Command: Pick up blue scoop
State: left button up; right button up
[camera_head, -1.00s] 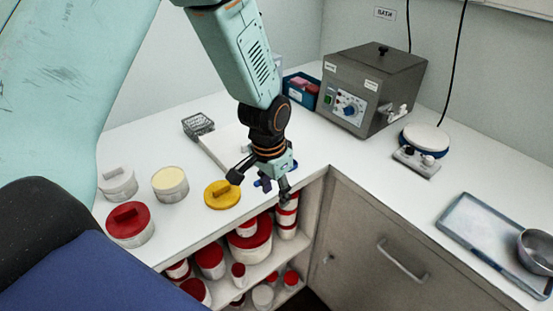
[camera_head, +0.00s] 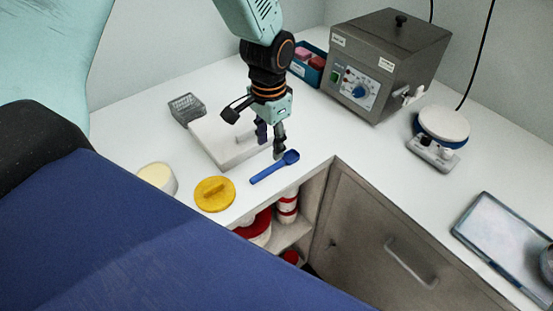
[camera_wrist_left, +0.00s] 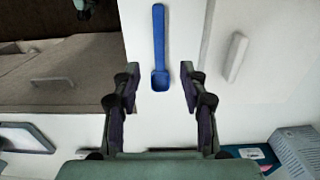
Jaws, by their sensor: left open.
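The blue scoop (camera_head: 274,167) lies flat on the white counter near its front edge, its bowl toward the right and its handle toward the lower left. In the left wrist view the scoop (camera_wrist_left: 159,48) is seen from above, with its bowl just beyond and between the fingertips. My left gripper (camera_head: 271,145) is open and empty, above and just behind the scoop's bowl in the head view. Its two fingers also show apart in the left wrist view (camera_wrist_left: 160,80). My right gripper is not in view.
A white slab with a handle (camera_head: 217,141) lies left of the gripper. A yellow lid (camera_head: 215,194) and a cream tub (camera_head: 158,178) stand at the left front. A grey bath unit (camera_head: 385,62), a blue box (camera_head: 309,64) and a stirrer plate (camera_head: 441,128) stand behind and right.

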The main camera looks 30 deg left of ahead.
aim_at(269, 169)
pick_arm(q)
jog(key=shift+s+f, duration=0.15)
jog(key=shift+f, duration=0.05)
notch_tip(269, 169, down, 7)
jog(key=shift+s+r, duration=0.1)
jog(key=shift+s+f, duration=0.1)
jog(key=shift+f, duration=0.1)
jog(key=shift+c, duration=0.3)
jog(key=c, duration=0.4)
grip_shut()
